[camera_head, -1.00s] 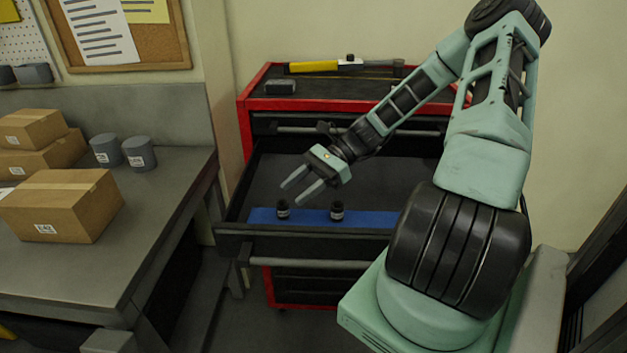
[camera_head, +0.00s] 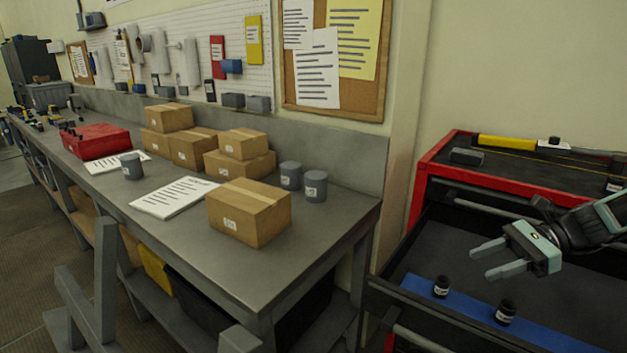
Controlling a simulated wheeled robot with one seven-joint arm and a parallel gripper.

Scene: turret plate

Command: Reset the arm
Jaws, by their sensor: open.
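My gripper (camera_head: 488,260) is at the right side of the view, its two grey fingers apart and pointing left. Nothing is between the fingers. It hangs above the open drawer (camera_head: 420,243) of the red and black tool chest (camera_head: 418,190). A blue strip (camera_head: 462,306) lies in the drawer. Two small black cylinders, one on the left (camera_head: 441,286) and one on the right (camera_head: 505,312), stand upright on the strip, below my gripper and apart from it. Most of my arm is outside the right edge of the view.
A long grey workbench (camera_head: 330,222) on the left holds cardboard boxes (camera_head: 250,212), grey cylinders (camera_head: 315,186), papers (camera_head: 172,197) and a red toolbox (camera_head: 95,141). A yellow-handled tool (camera_head: 505,143) lies on the chest top. A grey upright frame (camera_head: 105,285) stands at the front left.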

